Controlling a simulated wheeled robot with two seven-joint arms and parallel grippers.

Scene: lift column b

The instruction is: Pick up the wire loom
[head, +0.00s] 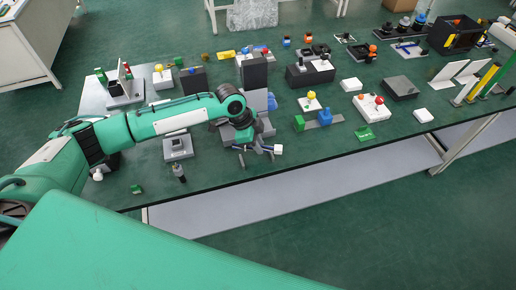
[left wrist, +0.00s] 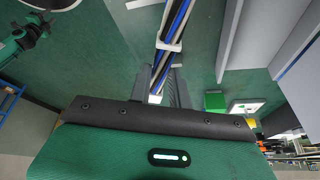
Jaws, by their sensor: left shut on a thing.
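The wire loom (left wrist: 176,22) is a bundle of blue, black and white wires with a white band around it. In the left wrist view it runs from the top edge down between the fingers of my left gripper (left wrist: 163,88). In the head view the left gripper (head: 256,148) is near the front edge of the green table, shut on the loom. A white end of the loom (head: 278,149) sticks out to the right of the fingers. The held part is partly hidden by the fingers.
The green table (head: 330,145) holds many small fixtures. A board with green and blue blocks (head: 324,117) stands right of the gripper. A grey fixture (head: 178,147) and a small dark bottle (head: 179,172) stand left of it. The front strip to the right is mostly clear.

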